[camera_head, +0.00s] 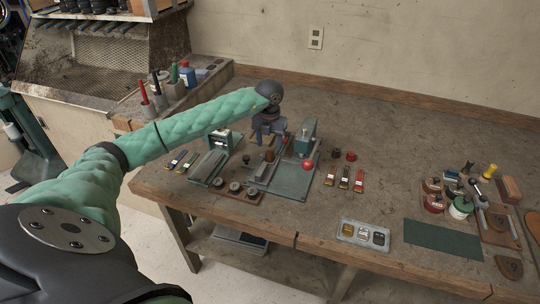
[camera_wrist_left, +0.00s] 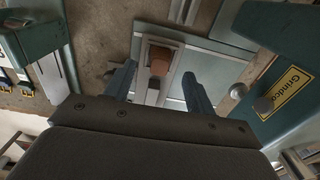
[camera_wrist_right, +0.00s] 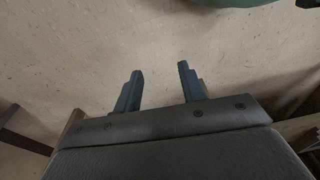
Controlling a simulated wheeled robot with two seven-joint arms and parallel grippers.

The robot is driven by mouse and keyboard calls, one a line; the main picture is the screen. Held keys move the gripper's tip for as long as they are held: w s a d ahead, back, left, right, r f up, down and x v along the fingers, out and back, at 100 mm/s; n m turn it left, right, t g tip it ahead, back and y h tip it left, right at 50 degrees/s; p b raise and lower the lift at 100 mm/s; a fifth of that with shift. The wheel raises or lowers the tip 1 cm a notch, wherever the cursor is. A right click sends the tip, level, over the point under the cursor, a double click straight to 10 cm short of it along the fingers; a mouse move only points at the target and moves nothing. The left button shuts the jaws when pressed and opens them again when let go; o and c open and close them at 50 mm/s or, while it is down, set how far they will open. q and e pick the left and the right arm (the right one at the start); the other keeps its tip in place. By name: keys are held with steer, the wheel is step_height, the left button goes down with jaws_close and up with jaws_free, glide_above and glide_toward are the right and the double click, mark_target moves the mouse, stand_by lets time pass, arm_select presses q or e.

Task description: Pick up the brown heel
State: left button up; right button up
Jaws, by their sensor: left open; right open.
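The brown heel (camera_wrist_left: 160,61) sits in a pale metal fixture, seen from above in the left wrist view. It also shows as a small brown block (camera_head: 270,155) in the head view, below my left gripper (camera_head: 268,138). In the left wrist view the blue-grey fingers of my left gripper (camera_wrist_left: 161,74) are apart, one on each side of the heel in the picture, with nothing held. I cannot tell the exact height gap. My right gripper (camera_wrist_right: 160,71) is open and empty, in front of a plain pale surface.
A teal machine (camera_head: 305,138) labelled Grindco in the left wrist view stands close right of the heel; a red knob (camera_head: 308,164) is near it. Another teal device (camera_head: 219,139) stands left. A metal tray (camera_head: 363,234) and green mat (camera_head: 443,239) lie to the right.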

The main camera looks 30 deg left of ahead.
mark_target(269, 152)
arm_select(q)
steer(key=f+p, duration=0.1)
steer(key=f, duration=0.1)
steer(key=shift+s+d+f+p, duration=0.1)
steer(key=shift+s+f+p, duration=0.1)
steer(key=shift+f+p, duration=0.15)
steer(key=shift+f, duration=0.75)
arm_select(e)
steer(key=shift+t, duration=0.3)
steer(key=shift+s+d+f, duration=0.25)
steer(key=shift+d+f, duration=0.05)
steer(key=shift+f, duration=0.6)
steer(key=shift+s+d+f, duration=0.25)
steer(key=shift+d+f, duration=0.05)
steer(key=shift+f, duration=0.65)
steer(key=shift+s+d+f, duration=0.25)
steer(key=shift+d+f, duration=0.05)
steer(key=shift+f, duration=0.6)
arm_select(q)
steer(key=c, duration=1)
arm_select(e)
steer(key=shift+d, duration=0.1)
arm_select(q)
steer(key=shift+r, duration=0.1)
steer(key=shift+c, duration=0.2)
